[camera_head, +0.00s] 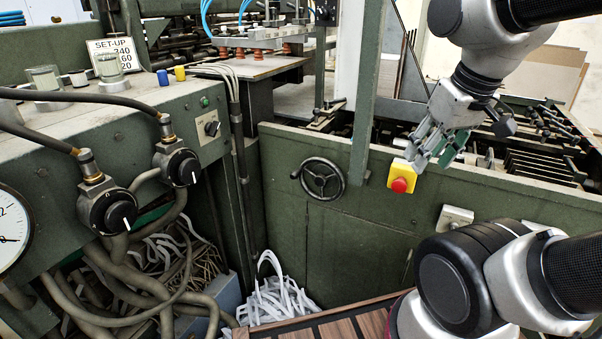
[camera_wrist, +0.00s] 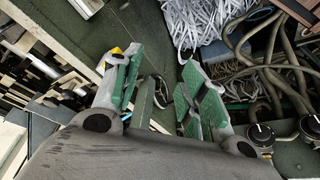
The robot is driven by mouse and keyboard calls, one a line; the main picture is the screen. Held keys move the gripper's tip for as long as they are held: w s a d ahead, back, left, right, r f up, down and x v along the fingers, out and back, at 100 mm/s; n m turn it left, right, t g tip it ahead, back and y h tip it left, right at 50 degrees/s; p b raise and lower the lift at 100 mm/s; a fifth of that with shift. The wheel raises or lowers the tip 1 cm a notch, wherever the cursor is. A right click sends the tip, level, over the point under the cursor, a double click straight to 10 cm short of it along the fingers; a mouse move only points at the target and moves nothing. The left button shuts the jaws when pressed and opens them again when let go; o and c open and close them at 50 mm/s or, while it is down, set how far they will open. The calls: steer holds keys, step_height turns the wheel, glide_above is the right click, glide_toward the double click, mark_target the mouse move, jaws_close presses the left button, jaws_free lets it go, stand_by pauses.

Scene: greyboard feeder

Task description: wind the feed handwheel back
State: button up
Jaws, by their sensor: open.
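The feed handwheel (camera_head: 323,178) is a dark, spoked wheel on the green machine side panel, with a small handle at its upper left rim. In the wrist view, a dark curved rim that looks like the handwheel (camera_wrist: 160,92) shows between the fingers, mostly hidden. My gripper (camera_head: 431,155) is open and empty, to the right of the wheel and a little higher, apart from it. In the wrist view, its two green-padded fingers (camera_wrist: 163,60) are spread.
A yellow box with a red stop button (camera_head: 400,185) sits on the panel between wheel and gripper. A green post (camera_head: 367,90) rises right of the wheel. A control console with knobs (camera_head: 108,209) stands at left. Paper strips (camera_head: 275,300) lie below.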

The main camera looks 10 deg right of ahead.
steer(key=w+a+f+n+g, duration=0.2)
steer(key=a+f+g, duration=0.1)
steer(key=f, duration=0.2)
steer(key=n+t+h, duration=1.2)
steer(key=n, duration=1.5)
glide_toward(292, 177)
steer(key=x, duration=0.4)
steer(key=shift+w+d+f, duration=0.25)
steer(key=shift+w+f, duration=0.05)
steer(key=shift+f, duration=0.1)
steer(key=shift+t, duration=0.3)
steer(key=x, duration=0.6)
steer(key=shift+w+d+r, duration=0.25)
steer(key=shift+w+d, duration=0.3)
steer(key=shift+w, duration=0.1)
jaws_close()
